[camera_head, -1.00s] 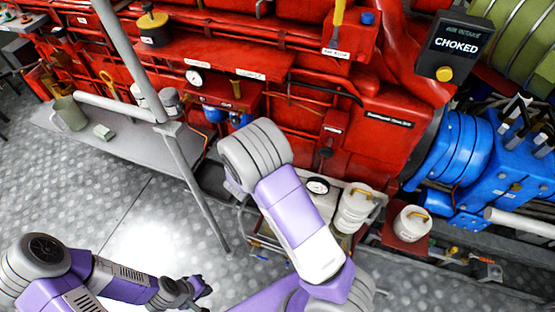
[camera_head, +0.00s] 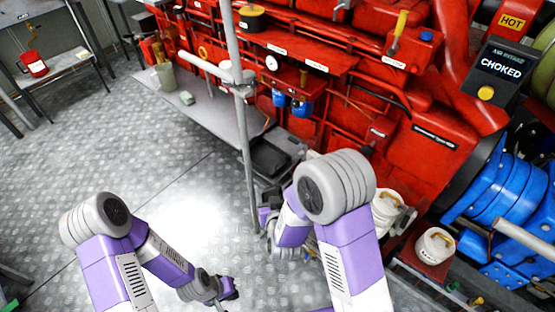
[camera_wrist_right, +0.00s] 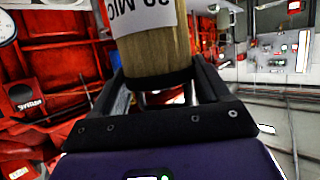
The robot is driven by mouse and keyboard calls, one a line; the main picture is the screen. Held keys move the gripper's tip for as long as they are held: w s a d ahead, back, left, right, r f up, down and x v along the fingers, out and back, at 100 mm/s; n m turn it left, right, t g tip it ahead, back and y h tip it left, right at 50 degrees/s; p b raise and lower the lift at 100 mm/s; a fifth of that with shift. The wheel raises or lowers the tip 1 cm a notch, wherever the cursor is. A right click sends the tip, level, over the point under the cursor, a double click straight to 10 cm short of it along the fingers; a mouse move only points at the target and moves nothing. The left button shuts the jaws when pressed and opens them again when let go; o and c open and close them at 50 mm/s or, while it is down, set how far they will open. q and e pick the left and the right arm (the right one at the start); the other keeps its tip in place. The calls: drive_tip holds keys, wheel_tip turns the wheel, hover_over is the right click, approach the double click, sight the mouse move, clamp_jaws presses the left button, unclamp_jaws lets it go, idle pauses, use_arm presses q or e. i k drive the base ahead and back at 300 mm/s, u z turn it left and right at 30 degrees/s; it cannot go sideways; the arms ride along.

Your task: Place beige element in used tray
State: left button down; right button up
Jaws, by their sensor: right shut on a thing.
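A beige, ribbed cylindrical element (camera_wrist_right: 155,55) with a white label reading "30 MIC" fills the top middle of the right wrist view. My right gripper (camera_wrist_right: 160,85) is shut on it, one finger on each side. In the head view the right gripper is mostly hidden by my own arm, and I cannot make out the element there. A dark, shallow tray-like thing (camera_head: 270,157) lies at the near end of the grey bench; I cannot read any label marking it as the used tray. My left gripper (camera_head: 230,290) is low over the floor, too small to judge its jaws.
A grey post (camera_head: 243,150) stands upright close to my right forearm. The grey bench (camera_head: 205,112) carries a greenish cup (camera_head: 165,76) and a small block (camera_head: 187,98). White canisters (camera_head: 435,246) stand at right. Open floor lies at left.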

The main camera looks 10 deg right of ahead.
sight(262, 163)
drive_tip(key=k, duration=0.3)
drive_tip(key=u, duration=1.65)
drive_tip(key=i, duration=1.4)
drive_tip(key=z, duration=2.65)
drive_tip(key=i, duration=1)
drive_tip(key=z, duration=0.05)
